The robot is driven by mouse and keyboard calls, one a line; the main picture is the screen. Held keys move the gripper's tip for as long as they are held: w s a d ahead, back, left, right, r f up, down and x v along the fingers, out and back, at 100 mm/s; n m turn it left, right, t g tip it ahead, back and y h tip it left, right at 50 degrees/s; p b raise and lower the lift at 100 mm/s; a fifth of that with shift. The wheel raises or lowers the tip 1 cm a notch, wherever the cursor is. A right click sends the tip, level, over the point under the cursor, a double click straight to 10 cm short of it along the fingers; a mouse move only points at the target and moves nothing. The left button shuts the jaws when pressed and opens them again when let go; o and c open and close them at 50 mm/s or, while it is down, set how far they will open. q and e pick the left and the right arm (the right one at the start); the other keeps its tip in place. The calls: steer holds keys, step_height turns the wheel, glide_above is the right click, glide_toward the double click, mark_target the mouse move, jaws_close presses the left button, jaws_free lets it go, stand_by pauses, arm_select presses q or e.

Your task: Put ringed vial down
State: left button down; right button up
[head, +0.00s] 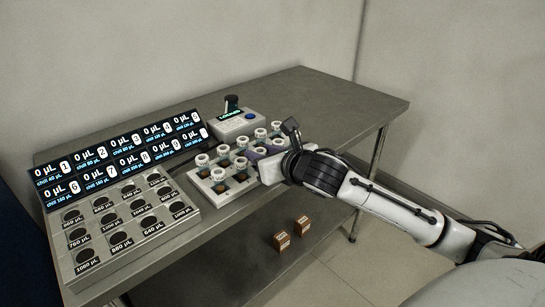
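A light grey rack (206,186) stands on the metal bench and holds several small vials with white caps, such as one vial (202,160) at its left end. My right gripper (268,158) is at the right part of this rack, low among the vials. The gripper's body and wrist hide its fingertips and part of the rack. I cannot tell whether it holds a vial, nor which vial is the ringed one. My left gripper is not in view.
A device (236,124) with a small screen, blue button and dark top stands behind the rack. A panel of displays (120,155) and a block with labelled round wells (127,238) fill the left. Two brown boxes (282,241) sit below. The bench's back right (340,100) is clear.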

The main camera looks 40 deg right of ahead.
steer(key=v, duration=1.1)
steer(key=s+a+f+m+g+y, duration=0.1)
steer(key=s+a+f+m, duration=0.1)
steer(key=f+m, duration=0.65)
steer(key=s+a+f+m+g+y, duration=0.1)
steer(key=s+a+f+m+g, duration=0.15)
steer(key=f+m, duration=0.65)
steer(key=s+a+f+m+y, duration=0.1)
steer(key=s+a+f+m, duration=0.5)
steer(key=f, duration=0.3)
steer(key=s+a+f+m+g+y, duration=0.1)
steer(key=s+a+f+m, duration=0.6)
steer(key=f+m, duration=0.2)
steer(key=shift+f, duration=0.7)
